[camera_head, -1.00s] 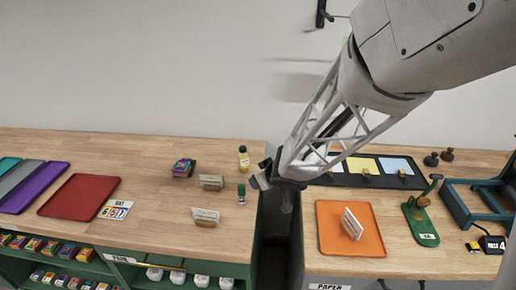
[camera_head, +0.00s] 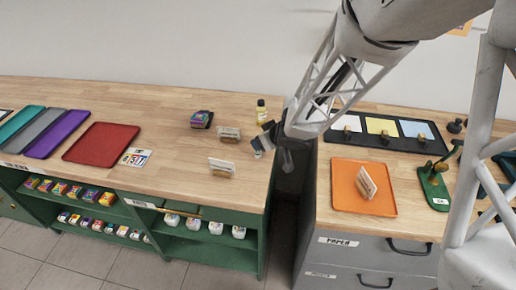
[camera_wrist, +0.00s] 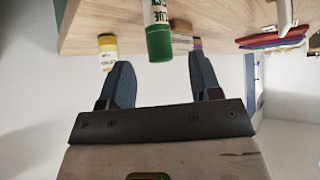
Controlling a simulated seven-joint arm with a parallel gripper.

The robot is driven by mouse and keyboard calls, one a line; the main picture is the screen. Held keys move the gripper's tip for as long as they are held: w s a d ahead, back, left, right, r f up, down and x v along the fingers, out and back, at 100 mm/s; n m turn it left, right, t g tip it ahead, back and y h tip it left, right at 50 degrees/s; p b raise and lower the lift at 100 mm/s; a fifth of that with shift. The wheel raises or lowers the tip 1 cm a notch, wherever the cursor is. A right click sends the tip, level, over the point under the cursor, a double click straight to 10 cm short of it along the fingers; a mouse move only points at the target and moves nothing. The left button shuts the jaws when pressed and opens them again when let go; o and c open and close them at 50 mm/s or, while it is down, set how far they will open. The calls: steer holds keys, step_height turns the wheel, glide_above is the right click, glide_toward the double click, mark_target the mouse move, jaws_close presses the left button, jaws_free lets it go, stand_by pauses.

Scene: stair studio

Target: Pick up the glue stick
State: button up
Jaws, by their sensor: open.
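The glue stick (camera_wrist: 158,32), with a green cap and a white printed body, shows at the top of the wrist view, where its upper part is cut off by the frame edge. My gripper (camera_wrist: 162,76) is open, its two blue-grey fingers spread to either side below the green cap. The stick appears just beyond the fingertips, and I see no finger closed on it. In the head view my gripper (camera_head: 264,140) is over the right end of the left counter and hides most of the glue stick.
A yellow-labelled bottle (camera_wrist: 107,50) stands close to one finger; it also shows in the head view (camera_head: 261,112). Card holders (camera_head: 222,168) and a dark colourful box (camera_head: 201,119) are to the left. A gap separates this counter from the right one with its orange tray (camera_head: 350,198).

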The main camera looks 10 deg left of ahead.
steer(key=shift+w+a+f, duration=0.15)
steer(key=shift+a+f, duration=0.05)
steer(key=shift+f, duration=0.05)
steer(key=shift+x, duration=2.6)
steer(key=c, duration=1)
steer(key=shift+r, duration=0.1)
steer(key=shift+r, duration=0.1)
step_height(320, 180, up, 18)
